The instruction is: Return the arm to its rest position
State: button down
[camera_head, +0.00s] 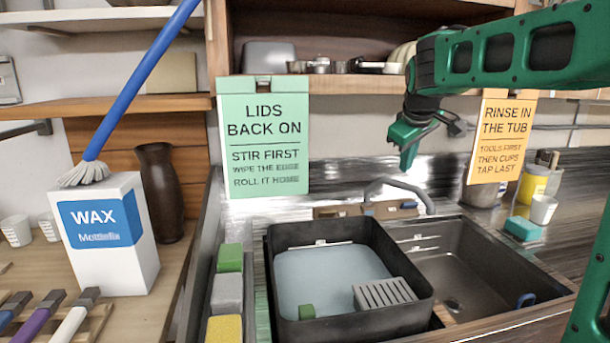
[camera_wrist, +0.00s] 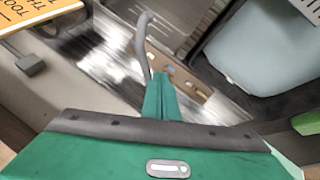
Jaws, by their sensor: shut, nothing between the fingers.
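My green arm (camera_head: 500,55) reaches in from the upper right of the head view. My gripper (camera_head: 408,158) hangs from it, pointing down, in the air above the back of the sink area. Its green fingers are shut with nothing between them. In the wrist view the shut fingers (camera_wrist: 160,98) show at the centre, with the tap (camera_wrist: 143,45) beyond them. The gripper is apart from the tap and from the black tub.
A black tub (camera_head: 272,290) of pale water stands left of the empty sink basin (camera_head: 455,265). A green sign (camera_head: 264,138) and an orange sign (camera_head: 502,135) hang near the arm. A wax box (camera_head: 110,245) with a blue-handled brush (camera_head: 135,85) stands left.

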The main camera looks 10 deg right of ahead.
jog(key=s+f+m+g+y, duration=0.1)
jog(key=s+f+m+g, duration=0.1)
jog(key=s+f, duration=0.5)
jog(key=s+f+m+g+y, duration=0.1)
jog(key=s+f+m, duration=0.4)
jog(key=s, duration=1.3)
jog(key=s+f+m+g+y, duration=0.1)
jog(key=s+f+m+g, duration=0.2)
jog(key=s+f, duration=0.6)
jog(key=shift+s+d+m, duration=0.15)
jog(key=shift+s+d, duration=0.05)
jog(key=shift+s, duration=1)
jog(key=shift+s+d+m, duration=0.15)
jog(key=shift+s, duration=1)
jog(key=shift+w+f, duration=0.25)
jog(key=shift+w, duration=0.45)
